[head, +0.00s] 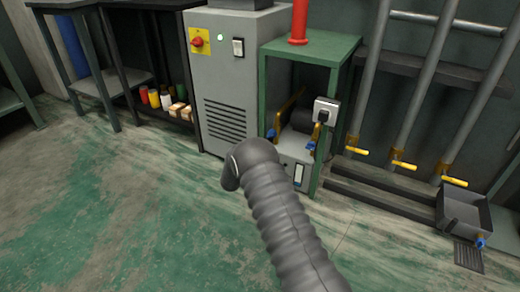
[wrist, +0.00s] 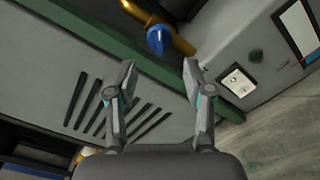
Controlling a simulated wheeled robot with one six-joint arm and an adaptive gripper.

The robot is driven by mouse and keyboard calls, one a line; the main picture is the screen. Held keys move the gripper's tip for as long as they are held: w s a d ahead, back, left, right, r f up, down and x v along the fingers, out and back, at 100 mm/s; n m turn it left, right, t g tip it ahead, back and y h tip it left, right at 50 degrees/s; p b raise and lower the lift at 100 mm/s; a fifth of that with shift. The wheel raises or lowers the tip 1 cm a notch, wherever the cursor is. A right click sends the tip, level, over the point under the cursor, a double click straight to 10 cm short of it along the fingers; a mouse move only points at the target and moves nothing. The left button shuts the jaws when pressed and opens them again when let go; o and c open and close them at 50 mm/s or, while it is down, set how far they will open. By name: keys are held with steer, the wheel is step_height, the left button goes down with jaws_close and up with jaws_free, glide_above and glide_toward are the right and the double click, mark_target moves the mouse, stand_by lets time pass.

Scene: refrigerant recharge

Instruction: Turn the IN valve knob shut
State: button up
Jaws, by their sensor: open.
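In the wrist view, a blue valve knob (wrist: 158,40) sits on a brass pipe (wrist: 175,22) beside a green frame post. My gripper (wrist: 159,68) is open and empty. Its two fingertips point toward the knob, one to each side of it in the picture, with a gap before it. In the head view, one blue knob (head: 270,133) is at the left of the green stand and another blue knob (head: 311,144) is at its right. No IN label is readable. My gripper is hidden behind my arm in the head view.
A grey louvred cabinet (head: 226,75) stands left of the green stand (head: 315,45). A grey box with a black knob (head: 325,112) is on the stand's front. Pipes with yellow valve handles (head: 403,165) and a grey bin (head: 463,213) are at right. The floor at left is clear.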

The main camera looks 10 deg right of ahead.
steer(key=shift+s+a, duration=0.15)
steer(key=shift+s, duration=0.1)
